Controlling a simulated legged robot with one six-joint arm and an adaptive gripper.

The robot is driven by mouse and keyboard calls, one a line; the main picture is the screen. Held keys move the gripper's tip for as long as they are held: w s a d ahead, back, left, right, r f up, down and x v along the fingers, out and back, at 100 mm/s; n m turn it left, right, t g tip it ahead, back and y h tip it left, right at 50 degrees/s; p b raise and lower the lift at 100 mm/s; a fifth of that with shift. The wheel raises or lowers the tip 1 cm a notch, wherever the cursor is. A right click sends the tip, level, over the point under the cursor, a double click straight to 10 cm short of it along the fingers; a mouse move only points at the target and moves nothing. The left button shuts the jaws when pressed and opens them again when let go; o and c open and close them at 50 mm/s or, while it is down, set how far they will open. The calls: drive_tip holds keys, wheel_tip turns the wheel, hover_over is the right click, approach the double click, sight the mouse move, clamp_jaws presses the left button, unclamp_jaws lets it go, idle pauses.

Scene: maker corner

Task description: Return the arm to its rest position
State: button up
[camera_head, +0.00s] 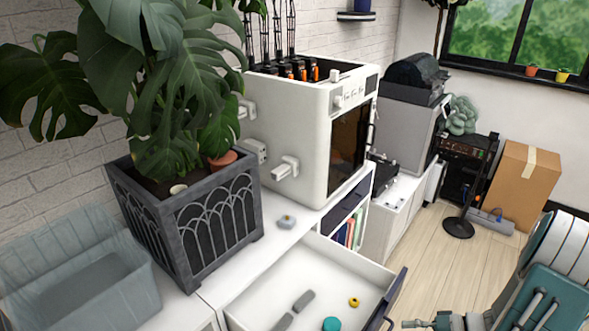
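My arm, white and teal, shows at the lower right, over the floor and to the right of the open drawer. My gripper (426,323) seems to be the dark and grey part at the bottom edge, just right of the drawer front. It is largely cut off by the frame, so I cannot tell whether its fingers are open or shut. No held object is visible.
The white drawer (335,268) stands open, holding grey pieces (304,301), a teal round thing (331,324) and a yellow ring (353,302). A white printer, a dark planter (196,232) and a translucent bin (85,285) are on the cabinet. A cardboard box (523,183) stands behind.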

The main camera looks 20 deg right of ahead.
drive_tip(key=s+a+r+n+h, duration=0.2)
drive_tip(key=a+r+h, duration=0.3)
drive_tip(key=a+r, duration=0.7)
drive_tip(key=s+a+r+n+g+h, duration=0.1)
drive_tip(key=a+r+n+h, duration=0.4)
drive_tip(key=a+r, duration=0.6)
wheel_tip(320, 180, up, 5)
drive_tip(key=shift+s+a+f+h, duration=0.2)
drive_tip(key=shift+s+a+h, duration=0.2)
drive_tip(key=shift+s, duration=0.15)
